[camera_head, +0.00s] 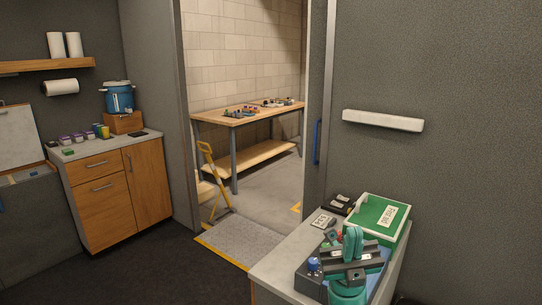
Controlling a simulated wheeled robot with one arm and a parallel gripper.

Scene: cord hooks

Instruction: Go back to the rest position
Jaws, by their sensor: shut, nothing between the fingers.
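My teal and dark grey arm stands at the bottom right of the head view, in front of the near counter. My gripper (352,243) seems to be at its upper end, over the counter's far part. It is shut and empty. The fingers are small and partly lost among the arm links, so their exact pose is hard to tell. No cord or hook can be made out clearly.
A white wall rail (382,121) is above. Dark floor at left is clear.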

